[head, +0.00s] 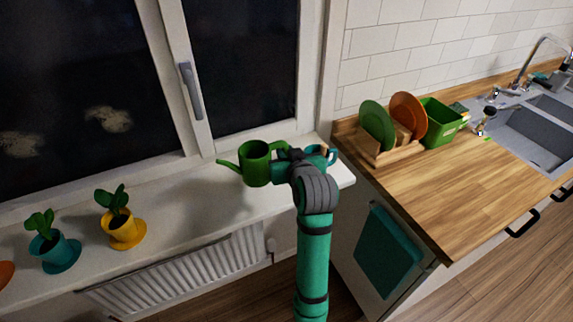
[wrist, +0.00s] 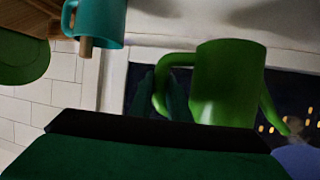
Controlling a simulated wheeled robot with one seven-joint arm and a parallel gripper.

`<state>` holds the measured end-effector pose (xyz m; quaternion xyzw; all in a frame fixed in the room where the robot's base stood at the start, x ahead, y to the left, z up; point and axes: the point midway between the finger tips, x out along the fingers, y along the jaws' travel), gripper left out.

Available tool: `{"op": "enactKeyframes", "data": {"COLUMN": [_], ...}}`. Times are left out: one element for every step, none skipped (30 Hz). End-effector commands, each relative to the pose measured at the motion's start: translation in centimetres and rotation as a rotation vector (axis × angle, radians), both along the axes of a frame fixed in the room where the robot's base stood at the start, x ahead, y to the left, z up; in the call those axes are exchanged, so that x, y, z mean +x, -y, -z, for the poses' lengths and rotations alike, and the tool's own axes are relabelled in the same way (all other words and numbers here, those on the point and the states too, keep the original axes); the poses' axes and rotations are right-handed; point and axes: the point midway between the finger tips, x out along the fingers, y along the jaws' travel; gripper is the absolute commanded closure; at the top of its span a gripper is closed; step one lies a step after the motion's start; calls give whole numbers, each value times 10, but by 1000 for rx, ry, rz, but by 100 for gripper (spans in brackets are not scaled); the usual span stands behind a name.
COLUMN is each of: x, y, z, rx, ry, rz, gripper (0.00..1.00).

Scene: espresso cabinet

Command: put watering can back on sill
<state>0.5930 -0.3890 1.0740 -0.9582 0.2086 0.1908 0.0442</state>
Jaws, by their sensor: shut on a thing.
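The green watering can (head: 255,168) is upright at the right part of the white window sill (head: 185,192), with its spout pointing left. My gripper (head: 281,151) is at its right side, shut on its handle. In the wrist view the can (wrist: 226,85) appears upside down, with its handle (wrist: 160,88) on the left by a dark finger. A shadow lies on the sill below and left of the can. I cannot tell whether its base touches the sill.
A teal mug (head: 329,154) stands right of my gripper, close to the sill's right end. Yellow (head: 122,232) and teal (head: 60,252) potted plants stand to the left, with free sill between them and the can. A dish rack (head: 384,150) with plates stands on the counter.

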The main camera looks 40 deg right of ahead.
Motion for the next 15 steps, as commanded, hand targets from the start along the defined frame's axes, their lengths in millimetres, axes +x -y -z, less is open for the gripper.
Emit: {"op": "enactKeyframes", "data": {"x": [5, 8, 12, 15, 17, 19, 21, 22, 23, 24, 25, 25, 26, 26, 27], "y": [5, 7, 10, 13, 16, 19, 22, 25, 27, 28, 30, 31, 31, 32, 33], "z": [12, 17, 24, 28, 32, 36, 40, 42, 45, 46, 48, 49, 50, 51, 52], "rx": [4, 4, 4, 3, 3, 3, 2, 2, 0, -1, 1, 0, 0, 0, 0], "ry": [-4, -4, -4, -3, -3, -2, -1, -1, -1, 0, -1, -1, -1, 0, 0], "rz": [0, -1, -1, -1, -1, 1, 2, 3, 3, 4, 4, 5, 5, 5, 6], "gripper": [100, 100, 100, 100, 100, 100, 100, 100, 100, 100, 100, 100, 100, 100, 100]}}
